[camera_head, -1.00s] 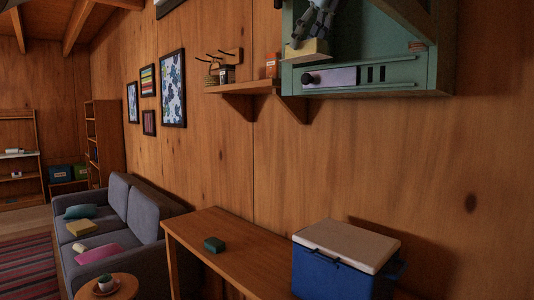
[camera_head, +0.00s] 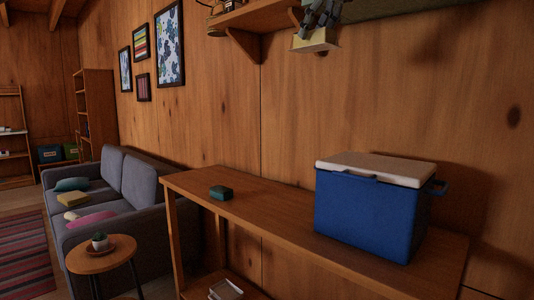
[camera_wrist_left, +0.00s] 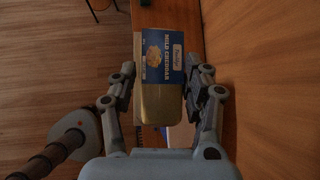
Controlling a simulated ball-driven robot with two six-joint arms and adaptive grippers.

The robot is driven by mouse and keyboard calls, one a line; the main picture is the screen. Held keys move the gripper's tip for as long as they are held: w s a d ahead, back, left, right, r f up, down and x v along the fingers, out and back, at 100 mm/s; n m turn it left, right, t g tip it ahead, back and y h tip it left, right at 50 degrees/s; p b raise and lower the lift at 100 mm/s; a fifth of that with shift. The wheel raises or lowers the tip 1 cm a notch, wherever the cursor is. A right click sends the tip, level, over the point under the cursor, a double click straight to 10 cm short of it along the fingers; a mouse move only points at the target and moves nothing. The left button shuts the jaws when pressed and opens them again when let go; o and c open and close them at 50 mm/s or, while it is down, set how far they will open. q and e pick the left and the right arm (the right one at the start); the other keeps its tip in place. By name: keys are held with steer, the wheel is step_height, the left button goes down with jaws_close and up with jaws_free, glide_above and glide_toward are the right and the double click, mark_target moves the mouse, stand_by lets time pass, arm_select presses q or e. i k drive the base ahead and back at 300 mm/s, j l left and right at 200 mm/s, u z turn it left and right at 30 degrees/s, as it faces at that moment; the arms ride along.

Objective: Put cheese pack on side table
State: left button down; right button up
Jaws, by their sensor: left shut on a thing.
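The cheese pack (camera_head: 316,41) is a pale block at the top of the head view, held in the air in front of the timber wall. In the left wrist view its blue and gold label (camera_wrist_left: 163,60) reads mild cheddar. My left gripper (camera_head: 319,28) is shut on it; both fingers show beside the pack in the left wrist view (camera_wrist_left: 163,84). A small round wooden table (camera_head: 88,264) stands by the sofa, below and left of the gripper, with a potted plant (camera_head: 99,242) on a saucer. My right gripper is not in view.
A long wooden table (camera_head: 268,218) runs along the wall below the gripper. A wall shelf (camera_head: 262,15) is left of the gripper. A grey sofa (camera_head: 140,185) stands left.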

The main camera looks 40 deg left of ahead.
mark_target(254, 201)
steer(key=j+z, duration=0.1)
steer(key=j, duration=0.35)
steer(key=k+j, duration=0.1)
steer(key=j, duration=0.4)
steer(key=j+z, duration=0.15)
steer(key=j, duration=0.3)
steer(key=k+j+z, duration=0.1)
steer(key=j, duration=0.35)
steer(key=k+j, duration=0.1)
steer(key=j, duration=0.35)
steer(key=k+j+z, duration=0.15)
steer(key=j, duration=0.3)
